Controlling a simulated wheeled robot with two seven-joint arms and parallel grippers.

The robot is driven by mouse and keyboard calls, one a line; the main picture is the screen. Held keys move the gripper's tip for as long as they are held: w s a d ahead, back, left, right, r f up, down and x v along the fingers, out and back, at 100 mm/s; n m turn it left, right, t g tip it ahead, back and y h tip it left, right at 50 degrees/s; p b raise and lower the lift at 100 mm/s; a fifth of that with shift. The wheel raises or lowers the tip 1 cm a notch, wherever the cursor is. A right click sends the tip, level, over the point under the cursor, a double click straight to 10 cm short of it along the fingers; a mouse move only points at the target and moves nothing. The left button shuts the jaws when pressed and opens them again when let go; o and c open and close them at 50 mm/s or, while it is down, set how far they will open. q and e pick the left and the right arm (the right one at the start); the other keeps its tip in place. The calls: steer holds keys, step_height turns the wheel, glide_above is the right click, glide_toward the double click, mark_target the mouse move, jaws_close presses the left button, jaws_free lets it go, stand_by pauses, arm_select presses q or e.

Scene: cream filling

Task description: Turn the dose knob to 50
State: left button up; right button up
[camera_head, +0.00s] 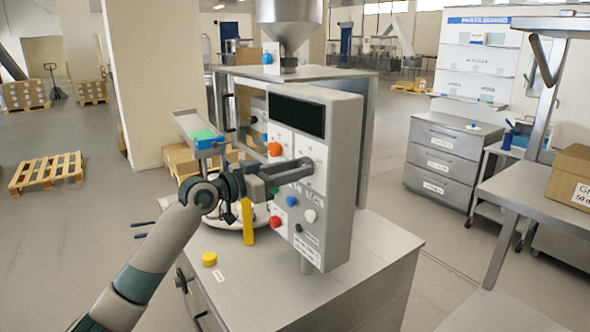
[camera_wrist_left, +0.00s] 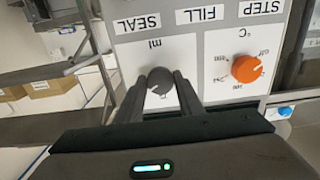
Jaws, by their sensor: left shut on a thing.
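The dose knob (camera_wrist_left: 160,80) is a grey round knob on a white plate marked "ml", seen upside down in the left wrist view. My left gripper (camera_wrist_left: 161,95) has its two dark fingers on either side of the knob, shut on it. In the head view, my left gripper (camera_head: 305,166) reaches across the front of the control panel (camera_head: 342,150), and its fingers largely hide the knob. The number the knob points to cannot be read. My right gripper is not in view.
An orange °C knob (camera_wrist_left: 246,68) sits beside the dose knob. Below on the panel are a red button (camera_head: 275,221), a blue button (camera_head: 291,201) and a white button (camera_head: 310,215). The panel's display (camera_head: 297,115) is dark. A yellow cap (camera_head: 209,259) lies on the cabinet top.

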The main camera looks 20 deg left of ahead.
arm_select(q)
steer(key=shift+n, duration=0.3)
steer(key=n+p, duration=0.3)
steer(key=n, duration=0.1)
steer(key=shift+r, duration=0.25)
steer(key=n+p, duration=0.3)
steer(key=shift+n, duration=0.3)
steer(key=n+p, duration=0.3)
steer(key=shift+r+n, duration=0.1)
steer(key=shift+n, duration=0.2)
steer(key=n+p, duration=0.3)
steer(key=n, duration=0.1)
steer(key=shift+n+p, duration=0.3)
steer(key=shift+p, duration=0.05)
steer(key=n+p, duration=0.1)
steer(key=n, duration=0.1)
steer(key=shift+n, duration=0.4)
steer(key=shift+d+n+p, duration=0.1)
steer(key=shift+n+p, duration=0.25)
steer(key=shift+n, duration=2.05)
